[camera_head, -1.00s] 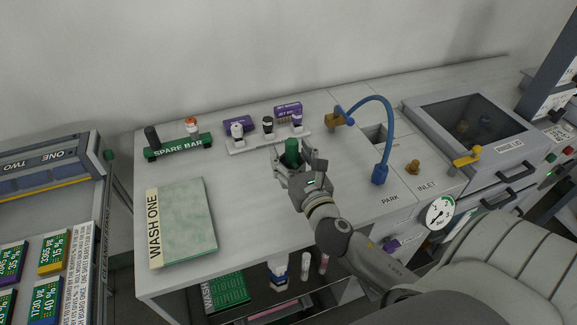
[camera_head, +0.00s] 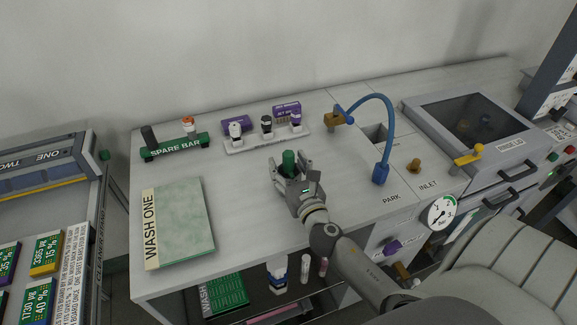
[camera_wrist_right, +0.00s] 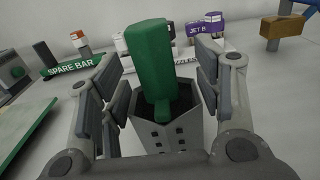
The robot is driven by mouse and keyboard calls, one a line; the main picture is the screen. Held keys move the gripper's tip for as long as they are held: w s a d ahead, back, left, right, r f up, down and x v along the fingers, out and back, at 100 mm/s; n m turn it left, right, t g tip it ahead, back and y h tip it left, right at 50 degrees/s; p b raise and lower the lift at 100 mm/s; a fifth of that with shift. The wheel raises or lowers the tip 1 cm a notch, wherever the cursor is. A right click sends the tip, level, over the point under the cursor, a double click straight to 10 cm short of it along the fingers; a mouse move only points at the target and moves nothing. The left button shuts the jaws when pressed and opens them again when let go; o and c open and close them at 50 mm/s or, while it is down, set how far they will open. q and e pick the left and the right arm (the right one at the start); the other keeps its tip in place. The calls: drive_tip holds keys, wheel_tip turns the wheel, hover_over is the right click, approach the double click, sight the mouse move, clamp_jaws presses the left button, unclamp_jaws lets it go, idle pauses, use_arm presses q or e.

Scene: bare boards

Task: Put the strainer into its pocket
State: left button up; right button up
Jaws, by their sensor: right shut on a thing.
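The strainer appears to be the grey box with square holes and a green upright handle (camera_wrist_right: 152,60) in the right wrist view. In the head view its green handle (camera_head: 289,162) stands up between the fingers. My right gripper (camera_head: 291,174) is shut on it, with a finger on either side of the grey box, over the middle of the bench. In the head view the fingers hide most of the box. A dark square opening (camera_head: 376,133) in the bench lies to the right, beside the blue hose; I cannot tell whether it is the pocket. My left gripper is not in view.
A blue hose (camera_head: 387,140) arches over the bench on the right. The green SPARE BAR (camera_head: 176,148) and a WASH ONE board (camera_head: 185,225) lie left. The bench around my gripper is clear.

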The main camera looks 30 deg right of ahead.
drive_tip(key=o, duration=1.1)
